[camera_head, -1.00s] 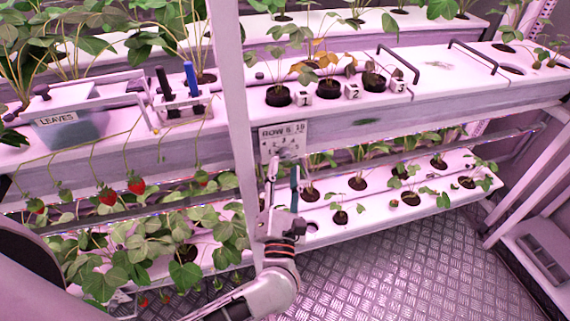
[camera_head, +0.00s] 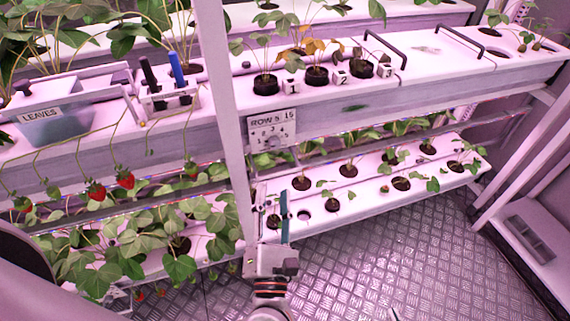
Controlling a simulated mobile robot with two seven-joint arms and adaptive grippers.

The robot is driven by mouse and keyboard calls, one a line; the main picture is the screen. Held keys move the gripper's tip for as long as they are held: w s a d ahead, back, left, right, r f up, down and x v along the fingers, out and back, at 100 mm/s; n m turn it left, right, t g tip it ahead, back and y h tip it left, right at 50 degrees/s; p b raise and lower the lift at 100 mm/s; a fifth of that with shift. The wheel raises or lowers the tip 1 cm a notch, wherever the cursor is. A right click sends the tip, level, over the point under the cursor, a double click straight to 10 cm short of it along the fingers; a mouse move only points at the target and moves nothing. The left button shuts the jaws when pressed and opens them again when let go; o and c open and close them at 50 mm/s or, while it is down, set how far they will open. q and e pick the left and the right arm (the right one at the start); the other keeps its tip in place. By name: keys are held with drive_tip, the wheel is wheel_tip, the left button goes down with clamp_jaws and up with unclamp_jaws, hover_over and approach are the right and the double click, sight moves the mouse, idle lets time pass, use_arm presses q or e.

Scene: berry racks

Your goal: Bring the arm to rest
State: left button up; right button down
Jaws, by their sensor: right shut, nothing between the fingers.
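My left gripper (camera_head: 275,216) points up from the bottom centre, in front of the lower planting shelf. Its two fingers are apart, one of them teal, with no held object that I can make out between them. It is below the row sign (camera_head: 271,130) on the upper shelf's front and right of the white post (camera_head: 232,120). A small pale tip of my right gripper (camera_head: 394,313) shows at the bottom edge over the metal floor, shut and empty. The rest of it is out of frame.
The lower shelf (camera_head: 345,212) with small plants lies just behind my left gripper. The upper shelf (camera_head: 440,75) holds potted plants, numbered cubes and black handles. A LEAVES bin (camera_head: 55,128) and a pen holder (camera_head: 172,103) stand left. The patterned floor (camera_head: 420,260) is clear.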

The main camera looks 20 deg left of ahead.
use_arm(q)
drive_tip(key=s+d+f+m+h, duration=0.1)
drive_tip(key=d+m+h, duration=0.3)
drive_tip(key=m, duration=0.6)
drive_tip(key=s+d+f+m+h, duration=0.1)
drive_tip(key=f+m+h, duration=0.1)
drive_tip(key=m+h, duration=0.65)
drive_tip(key=s+a+f+m+g+y+p, duration=0.1)
drive_tip(key=s+f+m+g, duration=0.15)
drive_tip(key=f+m, duration=0.35)
drive_tip(key=s+a+f+m+g, duration=0.1)
drive_tip(key=a+f+m+g, duration=0.15)
drive_tip(key=f+m, duration=0.35)
drive_tip(key=s+a+f+m+g+y, duration=0.3)
drive_tip(key=s+a+f+m+g, duration=0.1)
drive_tip(key=a+f, duration=0.3)
drive_tip(key=shift+s+a+f+m, duration=0.25)
drive_tip(key=shift+s+f+m, duration=0.35)
drive_tip(key=shift+f, duration=0.35)
drive_tip(key=shift+y, duration=0.25)
